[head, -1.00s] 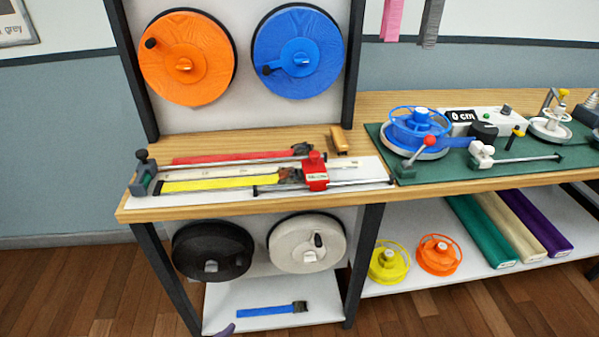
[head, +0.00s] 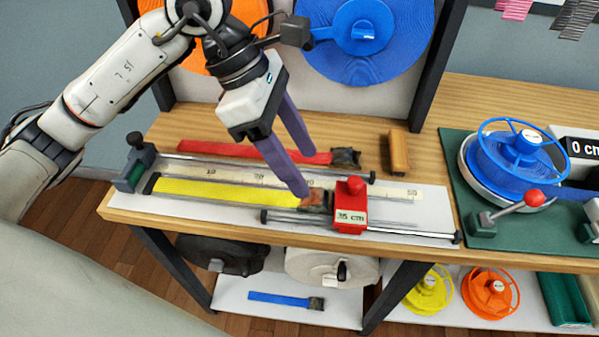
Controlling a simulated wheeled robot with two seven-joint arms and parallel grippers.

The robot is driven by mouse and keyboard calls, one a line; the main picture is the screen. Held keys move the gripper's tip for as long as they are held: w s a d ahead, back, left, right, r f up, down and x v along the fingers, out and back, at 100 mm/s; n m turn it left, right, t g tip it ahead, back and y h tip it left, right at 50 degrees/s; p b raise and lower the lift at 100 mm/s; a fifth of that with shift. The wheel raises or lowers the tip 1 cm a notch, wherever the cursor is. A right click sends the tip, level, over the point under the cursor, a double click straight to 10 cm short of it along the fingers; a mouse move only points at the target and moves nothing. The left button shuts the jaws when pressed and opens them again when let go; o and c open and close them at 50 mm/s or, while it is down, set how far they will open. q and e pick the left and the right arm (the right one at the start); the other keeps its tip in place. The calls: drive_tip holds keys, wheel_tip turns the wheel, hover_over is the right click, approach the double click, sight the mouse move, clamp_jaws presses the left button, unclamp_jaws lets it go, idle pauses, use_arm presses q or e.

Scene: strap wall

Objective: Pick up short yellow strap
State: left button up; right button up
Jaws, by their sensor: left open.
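The yellow strap (head: 225,192) lies flat on the white measuring board (head: 420,205), along its front side. Its dark buckle end (head: 315,200) lies at the right, close to the red stop block marked 35 cm (head: 349,205). My left gripper (head: 304,172) comes down from the upper left, with two purple fingers spread apart. One fingertip shows at the strap's buckle end and the other farther back, nearer the red strap; whether they touch anything I cannot tell. Nothing is held between them. My right gripper is not in view.
A red strap (head: 220,151) with a dark buckle lies behind the board. A wooden block (head: 398,152) sits to the right. Metal rails run along the board. A blue reel (head: 518,155) stands on the green mat (head: 455,150). A blue strap (head: 275,299) lies on the lower shelf.

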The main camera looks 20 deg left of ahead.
sight(316, 194)
use_arm(q)
drive_tip(key=f, duration=0.1)
drive_tip(key=w+f, duration=0.1)
drive_tip(key=f+y, duration=0.1)
drive_tip(key=shift+w+a+f, duration=0.15)
drive_tip(key=shift+w+a, duration=0.05)
drive_tip(key=shift+a, duration=0.05)
drive_tip(key=shift+w+a+p+x, duration=0.1)
drive_tip(key=shift+p+x, duration=0.2)
drive_tip(key=shift+x, duration=1.3)
drive_tip(key=shift+w+a+p+x, duration=0.15)
drive_tip(key=shift+p+x, duration=0.1)
drive_tip(key=shift+x, duration=1.3)
drive_tip(key=shift+f, duration=0.1)
drive_tip(key=shift+c, duration=0.3)
drive_tip(key=c, duration=1.2)
drive_tip(key=shift+o, duration=0.2)
